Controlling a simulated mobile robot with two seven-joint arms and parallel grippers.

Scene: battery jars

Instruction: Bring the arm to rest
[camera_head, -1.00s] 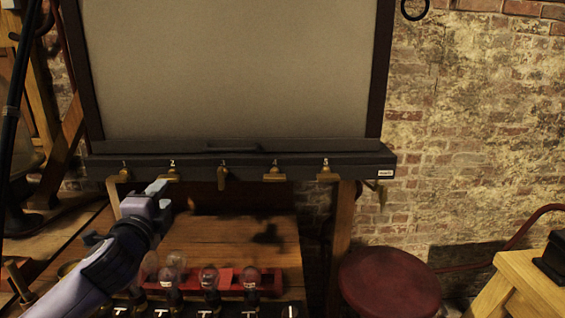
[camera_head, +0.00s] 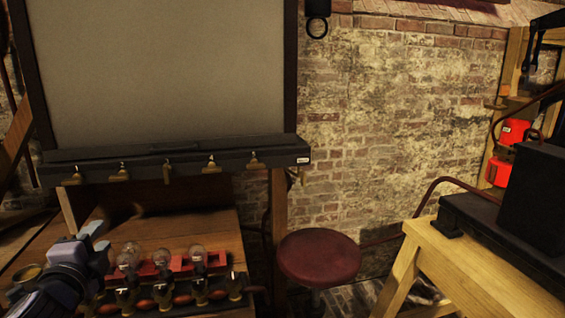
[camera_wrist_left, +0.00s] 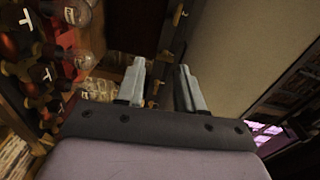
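My left gripper (camera_head: 95,240) is at the lower left in the head view, over the left part of the wooden bench. In the left wrist view its two fingers (camera_wrist_left: 160,88) stand apart with nothing between them. Glass bulbs or jars (camera_head: 163,260) stand in a red rack (camera_head: 218,264) just right of the gripper in the head view. They also show at the upper left in the left wrist view (camera_wrist_left: 78,60). My right gripper is not in either view.
A large grey board (camera_head: 165,70) with a dark ledge and several brass hooks stands behind the bench. A round red stool (camera_head: 319,257) is right of it. A wooden table (camera_head: 470,265) with black boxes stands at the right. A brick wall closes the back.

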